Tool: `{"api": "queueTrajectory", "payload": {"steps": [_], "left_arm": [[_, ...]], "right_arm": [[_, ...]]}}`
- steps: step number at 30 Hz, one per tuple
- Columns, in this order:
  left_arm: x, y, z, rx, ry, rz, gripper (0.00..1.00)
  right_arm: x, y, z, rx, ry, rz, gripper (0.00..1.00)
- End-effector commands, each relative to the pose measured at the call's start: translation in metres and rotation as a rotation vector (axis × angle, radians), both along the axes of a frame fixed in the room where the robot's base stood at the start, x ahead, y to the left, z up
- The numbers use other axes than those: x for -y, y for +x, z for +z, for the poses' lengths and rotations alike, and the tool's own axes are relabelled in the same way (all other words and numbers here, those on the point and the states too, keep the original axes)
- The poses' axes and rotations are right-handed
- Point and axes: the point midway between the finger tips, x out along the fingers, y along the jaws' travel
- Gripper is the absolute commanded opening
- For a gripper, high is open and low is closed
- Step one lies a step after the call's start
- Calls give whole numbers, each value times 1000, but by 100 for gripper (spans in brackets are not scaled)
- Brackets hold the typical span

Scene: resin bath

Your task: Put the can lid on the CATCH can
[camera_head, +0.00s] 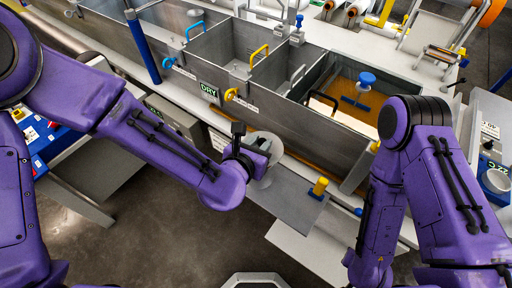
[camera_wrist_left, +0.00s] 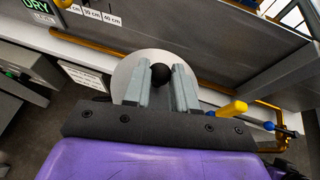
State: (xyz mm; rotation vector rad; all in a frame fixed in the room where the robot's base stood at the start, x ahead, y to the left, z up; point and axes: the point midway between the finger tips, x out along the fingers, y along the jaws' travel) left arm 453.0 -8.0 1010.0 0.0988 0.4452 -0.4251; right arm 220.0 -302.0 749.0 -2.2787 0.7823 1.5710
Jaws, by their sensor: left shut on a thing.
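The can lid (camera_head: 266,143) is a pale grey disc with a black knob (camera_wrist_left: 160,73). My left gripper (camera_wrist_left: 160,80) is shut on the knob, with one grey finger on each side. The lid (camera_wrist_left: 141,62) lies beyond the fingertips in the left wrist view. In the head view my left gripper (camera_head: 258,158) holds the lid in front of the steel tank wall, partly hiding it. I cannot make out a can marked CATCH in either view. My right arm comes down at the right of the head view, and its gripper is out of the picture.
Steel tanks (camera_head: 214,47) with coloured handles run across the back, with a DRY sign (camera_head: 209,90) on the front. A white cup (camera_head: 497,181) stands on a blue device at right.

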Motion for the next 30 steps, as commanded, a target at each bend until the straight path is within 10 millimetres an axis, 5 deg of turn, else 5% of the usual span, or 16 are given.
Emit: {"api": "queueTrajectory", "payload": {"steps": [12,20,21,23,30], "left_arm": [[-9,15,-49,1,2,-2,0],[-9,15,-52,1,-2,0,0],[-9,15,-53,1,-1,0,29],[-9,15,-52,1,-2,0,49],[-9,15,-52,1,-2,0,52]], "right_arm": [[0,0,15,0,0,0,43],[0,0,12,0,0,0,43],[0,0,11,0,0,0,43],[0,0,12,0,0,0,43],[0,0,12,0,0,0,43]]}}
